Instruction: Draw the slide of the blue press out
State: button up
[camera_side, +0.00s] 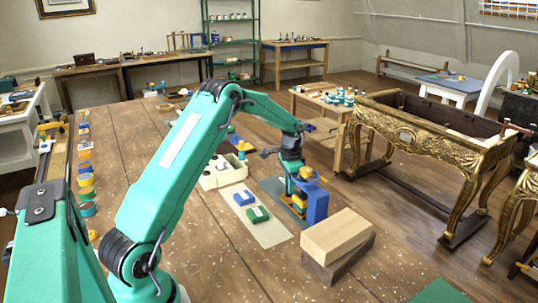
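A blue upright block, seemingly the blue press (317,207), stands on a blue-grey mat (271,187) right of the middle of the work table. Yellow parts show at its left side and near its top. I cannot make out its slide for certain. My gripper (296,190) points down at the left side of the press, very close to it or touching. Its fingers are too small and too mixed with the yellow parts to tell whether they are open or shut, or hold anything.
A pale wood block (335,234) on a darker one stands just in front of the press. A beige strip (266,232) left of it carries a blue block (243,198) and a green block (257,214). A cream box (222,173) stands behind. The table's front middle is clear.

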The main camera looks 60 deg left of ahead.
grip_shut()
jog(key=shift+a, duration=0.1)
jog(key=a, duration=1.1)
jog(key=shift+a, duration=0.25)
jog(key=shift+o, duration=1.6)
grip_release()
jog(key=shift+o, duration=1.3)
jog(key=shift+d, duration=0.1)
